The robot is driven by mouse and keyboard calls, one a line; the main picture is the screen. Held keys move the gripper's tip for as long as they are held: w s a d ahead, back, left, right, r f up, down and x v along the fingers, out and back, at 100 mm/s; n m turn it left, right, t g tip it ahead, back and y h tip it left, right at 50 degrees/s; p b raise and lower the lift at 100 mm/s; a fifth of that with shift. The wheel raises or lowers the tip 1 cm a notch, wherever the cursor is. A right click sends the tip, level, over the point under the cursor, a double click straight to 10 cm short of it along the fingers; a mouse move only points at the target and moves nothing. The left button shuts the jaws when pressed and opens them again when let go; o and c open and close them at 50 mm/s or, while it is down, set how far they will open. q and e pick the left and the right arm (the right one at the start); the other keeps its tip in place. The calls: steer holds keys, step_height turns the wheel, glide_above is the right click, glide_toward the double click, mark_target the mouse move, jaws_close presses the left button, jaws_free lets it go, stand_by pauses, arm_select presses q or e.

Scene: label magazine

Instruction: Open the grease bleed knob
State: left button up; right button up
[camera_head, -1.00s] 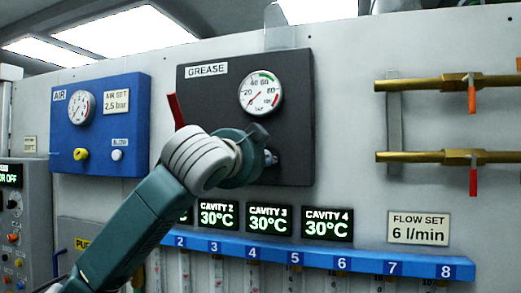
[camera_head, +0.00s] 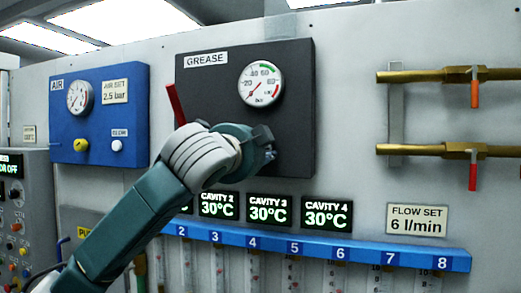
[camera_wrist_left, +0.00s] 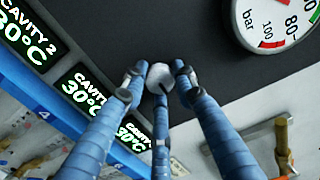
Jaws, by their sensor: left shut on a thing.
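The grease bleed knob (camera_wrist_left: 160,76) is a small, pale, rounded knob with a dark slot on the dark grease panel (camera_head: 215,85). My left gripper (camera_wrist_left: 158,80) has its blue fingers closed around the knob in the left wrist view. In the head view my left gripper (camera_head: 266,146) is at the panel's lower right, and its wrist hides most of the knob. The round grease gauge (camera_head: 260,85) is above, its red needle pointing to the lower left. My right gripper is in neither current view.
A red lever (camera_head: 176,104) stands out at the panel's left side, close to my left wrist. The blue air panel (camera_head: 130,130) is further left. Cavity displays (camera_head: 268,209) and a blue numbered rail (camera_head: 320,251) lie below. Brass pipes (camera_head: 425,76) are at the right.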

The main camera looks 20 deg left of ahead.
arm_select(q)
steer(key=o, duration=0.9)
steer(key=shift+d, duration=0.15)
steer(key=shift+o, duration=1.3)
steer(key=shift+d, duration=0.2)
steer(key=shift+s, duration=0.1)
steer(key=s, duration=1.2)
steer(key=shift+a, duration=0.2)
